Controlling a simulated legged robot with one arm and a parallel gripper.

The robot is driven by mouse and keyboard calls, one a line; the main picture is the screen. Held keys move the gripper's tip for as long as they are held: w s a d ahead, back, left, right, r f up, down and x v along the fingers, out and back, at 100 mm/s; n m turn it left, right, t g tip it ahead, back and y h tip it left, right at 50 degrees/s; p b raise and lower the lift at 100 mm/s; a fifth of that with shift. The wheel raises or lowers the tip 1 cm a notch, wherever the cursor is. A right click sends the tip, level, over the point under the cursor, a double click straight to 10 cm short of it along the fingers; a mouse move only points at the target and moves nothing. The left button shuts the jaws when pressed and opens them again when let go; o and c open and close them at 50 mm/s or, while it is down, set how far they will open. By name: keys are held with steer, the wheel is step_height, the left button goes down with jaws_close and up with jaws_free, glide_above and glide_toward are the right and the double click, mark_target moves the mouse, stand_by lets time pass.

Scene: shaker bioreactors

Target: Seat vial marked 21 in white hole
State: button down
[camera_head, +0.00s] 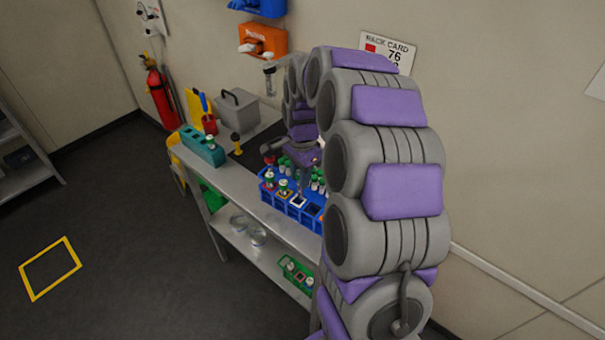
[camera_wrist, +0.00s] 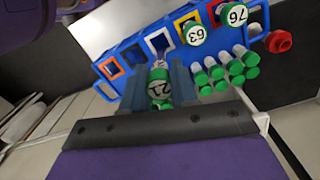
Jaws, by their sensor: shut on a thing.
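My gripper (camera_wrist: 160,88) is shut on the green-capped vial marked 21 (camera_wrist: 161,90). The blue rack (camera_wrist: 222,36) has a row of coloured-rim holes. The white hole (camera_wrist: 158,42) is empty and lies just beyond the lower end of the held vial in the wrist view. The vial appears apart from the hole; its exact height cannot be told. In the head view my gripper (camera_head: 302,162) is over the blue rack (camera_head: 292,208), behind the white hole (camera_head: 297,201). I cannot make out the held vial there.
Vial 63 (camera_wrist: 196,34) stands in the yellow hole, beside the white one; vial 76 (camera_wrist: 235,14) stands in the red hole. Blue and orange holes (camera_wrist: 110,68) are empty. Several green-capped vials (camera_wrist: 228,68) stand close beside my gripper. A teal rack (camera_head: 201,148) is at the bench's left.

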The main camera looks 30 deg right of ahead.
mark_target(298, 199)
steer(key=shift+d, duration=0.1)
stand_by(0.4)
steer(key=shift+a, duration=0.9)
steer(key=shift+d+f, duration=0.1)
steer(key=shift+d, duration=0.2)
steer(key=shift+a+f, duration=0.15)
steer(key=shift+f, duration=0.2)
steer(key=shift+d+p, duration=0.2)
steer(key=shift+p, duration=0.3)
steer(key=shift+f, duration=2.6)
stand_by(2.8)
